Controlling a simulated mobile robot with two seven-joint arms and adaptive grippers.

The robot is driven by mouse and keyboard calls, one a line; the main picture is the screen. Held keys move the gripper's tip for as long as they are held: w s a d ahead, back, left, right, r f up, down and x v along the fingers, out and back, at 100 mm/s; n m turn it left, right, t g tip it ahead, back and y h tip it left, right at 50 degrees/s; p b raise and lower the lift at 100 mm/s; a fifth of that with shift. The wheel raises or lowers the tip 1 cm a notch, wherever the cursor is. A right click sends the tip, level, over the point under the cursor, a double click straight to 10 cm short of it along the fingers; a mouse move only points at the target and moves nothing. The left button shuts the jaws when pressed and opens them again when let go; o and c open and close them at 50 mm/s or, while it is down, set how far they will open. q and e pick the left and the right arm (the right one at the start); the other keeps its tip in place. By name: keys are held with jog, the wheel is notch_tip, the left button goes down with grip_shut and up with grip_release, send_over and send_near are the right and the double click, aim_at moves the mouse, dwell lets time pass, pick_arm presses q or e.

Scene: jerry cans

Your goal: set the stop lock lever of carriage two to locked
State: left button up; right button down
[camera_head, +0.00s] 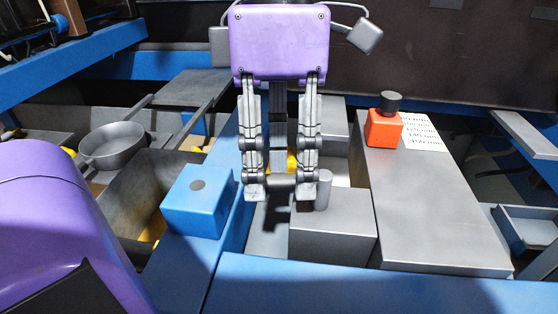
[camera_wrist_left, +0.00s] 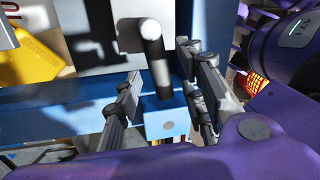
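My left gripper (camera_head: 281,190) hangs in the middle of the head view, fingers down and spread. A short grey bar (camera_head: 282,182), likely part of the lever, shows crosswise between its fingertips. A grey upright peg (camera_head: 323,190) stands just right of the right finger, by a grey block (camera_head: 335,228). In the left wrist view, a grey rod (camera_wrist_left: 158,65) with a rounded end runs between the two spread fingers, with gaps beside it. A blue block (camera_head: 197,203) with a grey round spot stands left of the gripper. Lever markings cannot be read. My right gripper is not seen.
An orange block (camera_head: 383,130) with a black knob and a printed sheet (camera_head: 421,132) lie on the long grey surface (camera_head: 430,205) at right. A grey pan (camera_head: 113,147) is at left. A blue beam (camera_head: 380,285) crosses the front.

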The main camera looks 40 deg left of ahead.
pick_arm(q)
jog(key=shift+s+f, duration=0.1)
jog(key=shift+f, duration=0.2)
grip_shut()
dwell(0.4)
